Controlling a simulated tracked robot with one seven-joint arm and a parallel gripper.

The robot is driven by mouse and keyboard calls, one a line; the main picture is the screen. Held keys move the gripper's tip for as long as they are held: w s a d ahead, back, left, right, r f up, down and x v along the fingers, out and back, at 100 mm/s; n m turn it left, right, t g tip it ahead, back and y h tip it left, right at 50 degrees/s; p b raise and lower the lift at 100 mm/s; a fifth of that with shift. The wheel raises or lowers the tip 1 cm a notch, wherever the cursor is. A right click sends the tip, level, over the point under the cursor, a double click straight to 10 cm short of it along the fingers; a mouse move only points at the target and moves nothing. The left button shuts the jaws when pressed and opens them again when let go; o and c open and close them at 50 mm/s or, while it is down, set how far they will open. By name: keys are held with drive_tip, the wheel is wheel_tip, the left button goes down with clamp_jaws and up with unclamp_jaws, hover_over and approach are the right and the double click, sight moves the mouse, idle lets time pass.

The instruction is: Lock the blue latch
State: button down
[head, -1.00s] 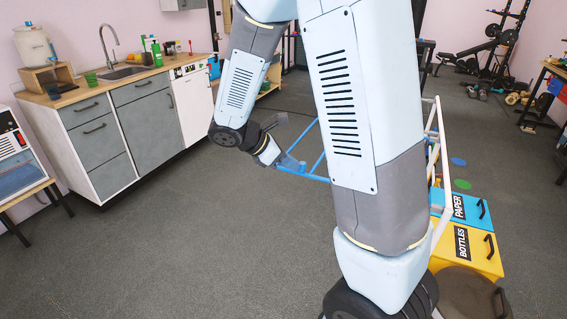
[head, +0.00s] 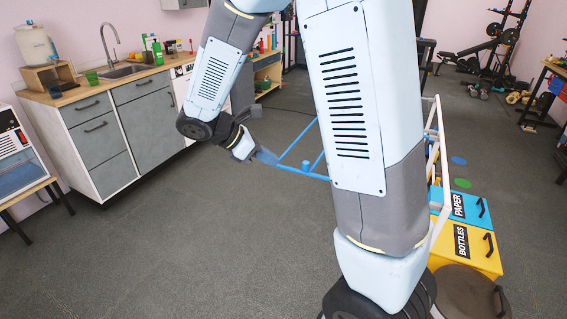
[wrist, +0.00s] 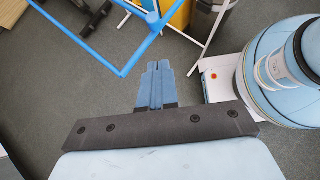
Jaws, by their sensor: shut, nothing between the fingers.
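The blue latch shows as a short blue knob (head: 306,166) on the lower bar of a blue frame (head: 291,146) in the head view. In the wrist view a small blue piece (wrist: 151,17) stands by the frame's bars (wrist: 122,68) at the top; it looks like the same knob. My gripper (head: 269,157) is left of the knob, apart from it. In the wrist view my gripper's blue fingers (wrist: 157,68) are together and empty, with bare floor around their tips. Whether the latch is locked cannot be told. My arm hides the frame's right end.
White rails (head: 441,150) stand right of my arm, with a blue PAPER bin (head: 474,207) and a yellow BOTTLES bin (head: 480,246) beside them. A kitchen counter (head: 118,88) runs along the left wall. The floor (head: 215,240) at centre-left is clear.

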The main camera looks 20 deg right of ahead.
drive_tip(key=v, duration=0.5)
drive_tip(key=shift+a+r, duration=0.25)
drive_tip(key=s+d+r+m+t+y, duration=0.2)
drive_tip(key=s+d+r+m+y, duration=0.2)
drive_tip(key=s+m, duration=0.5)
drive_tip(key=s+d+r+m+t+y, duration=0.3)
drive_tip(key=s+d+r+m+y, duration=0.2)
drive_tip(key=s+r+m, duration=0.2)
drive_tip(key=shift+s+d+r+m+t+y, duration=0.2)
drive_tip(key=shift+s+m+t+y, duration=0.1)
drive_tip(key=shift+s+m, duration=0.65)
